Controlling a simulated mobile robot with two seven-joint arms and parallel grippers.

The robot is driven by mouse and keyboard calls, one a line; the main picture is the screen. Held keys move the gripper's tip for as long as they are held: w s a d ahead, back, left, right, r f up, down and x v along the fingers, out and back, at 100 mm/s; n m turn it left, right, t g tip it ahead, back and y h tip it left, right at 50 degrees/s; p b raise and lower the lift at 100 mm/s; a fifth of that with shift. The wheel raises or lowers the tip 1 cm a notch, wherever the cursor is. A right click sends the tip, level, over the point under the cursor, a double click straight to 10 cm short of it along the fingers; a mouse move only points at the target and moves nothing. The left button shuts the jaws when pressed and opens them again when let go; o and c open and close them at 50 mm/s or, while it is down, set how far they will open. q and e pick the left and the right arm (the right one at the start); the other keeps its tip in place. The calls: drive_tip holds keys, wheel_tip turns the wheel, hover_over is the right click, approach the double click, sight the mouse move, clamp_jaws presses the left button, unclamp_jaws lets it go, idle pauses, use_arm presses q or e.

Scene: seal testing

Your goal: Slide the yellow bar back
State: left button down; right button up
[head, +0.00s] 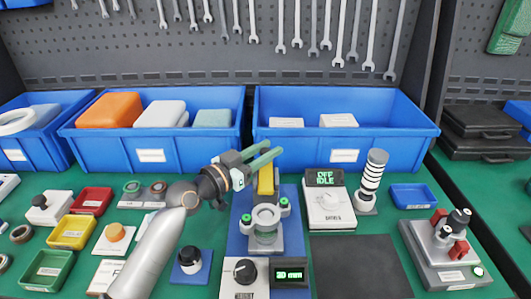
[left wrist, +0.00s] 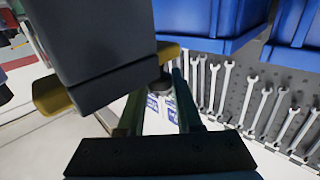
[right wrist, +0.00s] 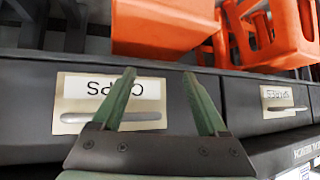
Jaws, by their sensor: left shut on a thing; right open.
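The yellow bar (head: 266,181) sits at the top of the grey test stand (head: 266,244) on a blue base, in the middle of the bench. In the left wrist view the bar (left wrist: 54,95) runs behind a dark upright block that hides its middle. My left gripper (head: 264,154) is at the bar's rear end, its green fingers pointing right. In the left wrist view the fingers (left wrist: 157,95) stand either side of a dark round knob at that end, shut on the bar; the exact contact is partly hidden. My right gripper (right wrist: 157,90) is open and empty, away from the bench top.
Blue bins (head: 345,128) stand behind the stand, close to my left fingers. A white control box (head: 330,208) reading OFF IDLE and a striped post (head: 373,180) stand to its right. A dark mat (head: 360,268) lies clear. A labelled drawer (right wrist: 200,130) faces my right gripper.

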use_arm(q)
drive_tip(key=c, duration=0.6)
unclamp_jaws()
drive_tip(key=shift+w, duration=0.2)
drive_tip(key=shift+s+a, duration=0.1)
drive_tip(key=v, duration=1.2)
drive_tip(key=shift+s+a+b, duration=0.1)
drive_tip(key=shift+b, duration=0.25)
